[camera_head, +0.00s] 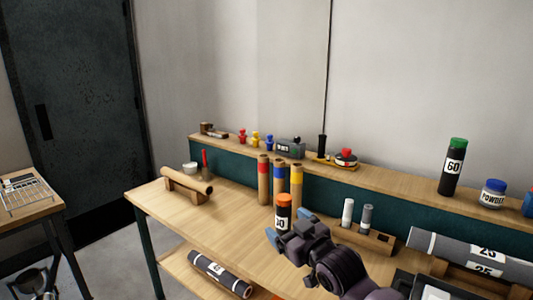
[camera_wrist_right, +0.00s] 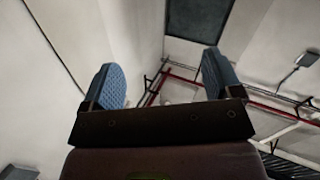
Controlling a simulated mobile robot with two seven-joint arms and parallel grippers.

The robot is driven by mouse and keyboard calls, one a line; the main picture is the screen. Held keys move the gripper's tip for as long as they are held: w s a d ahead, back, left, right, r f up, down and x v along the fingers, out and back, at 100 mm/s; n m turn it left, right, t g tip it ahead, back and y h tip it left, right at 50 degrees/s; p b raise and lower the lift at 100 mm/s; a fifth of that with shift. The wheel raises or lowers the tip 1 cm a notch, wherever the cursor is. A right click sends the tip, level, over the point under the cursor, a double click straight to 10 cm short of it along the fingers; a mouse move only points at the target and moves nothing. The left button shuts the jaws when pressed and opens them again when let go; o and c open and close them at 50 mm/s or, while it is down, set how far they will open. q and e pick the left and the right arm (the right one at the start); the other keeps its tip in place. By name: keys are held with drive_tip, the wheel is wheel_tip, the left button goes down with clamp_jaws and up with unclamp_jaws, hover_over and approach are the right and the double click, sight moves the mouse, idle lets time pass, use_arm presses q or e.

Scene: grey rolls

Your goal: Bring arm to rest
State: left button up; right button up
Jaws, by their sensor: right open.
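My right gripper (camera_head: 289,227) shows in the head view over the wooden workbench (camera_head: 232,212), with its arm coming in from the lower right. Its two blue fingers stand apart. In the right wrist view the open fingers (camera_wrist_right: 163,82) have only wall, ceiling and red pipes behind them, with nothing between them. A black canister with an orange cap (camera_head: 283,213) appears close beside the fingers in the head view; I cannot tell whether they touch. My left gripper is not in view.
Tubes with coloured bands (camera_head: 264,180) stand behind the gripper. A cardboard roll (camera_head: 187,181) lies on a cradle at left. Grey rolls (camera_head: 480,252) lie at right. A back shelf (camera_head: 400,182) holds a green-capped canister (camera_head: 453,168) and a powder jar (camera_head: 492,194). The bench's left front is clear.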

drive_tip(key=s+d+f+m+t+h, duration=0.1)
drive_tip(key=s+d+f+m+h, duration=0.2)
drive_tip(key=s+d+f, duration=0.5)
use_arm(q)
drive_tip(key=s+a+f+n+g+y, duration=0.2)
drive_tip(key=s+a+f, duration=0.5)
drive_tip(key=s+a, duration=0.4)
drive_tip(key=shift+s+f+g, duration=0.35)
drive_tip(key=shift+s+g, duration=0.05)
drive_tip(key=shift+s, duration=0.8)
use_arm(e)
drive_tip(key=s+d+f+m+g+h, duration=0.2)
drive_tip(key=s+d+f, duration=0.5)
drive_tip(key=s+f, duration=0.5)
drive_tip(key=s+d+f+m+g+h, duration=0.2)
drive_tip(key=s+d+f+h, duration=0.2)
drive_tip(key=s+d+f, duration=0.3)
drive_tip(key=s+f, duration=0.4)
drive_tip(key=s, duration=0.2)
drive_tip(key=shift+d+f+m+g, duration=0.3)
drive_tip(key=shift+f+g, duration=0.05)
drive_tip(key=shift+g, duration=0.05)
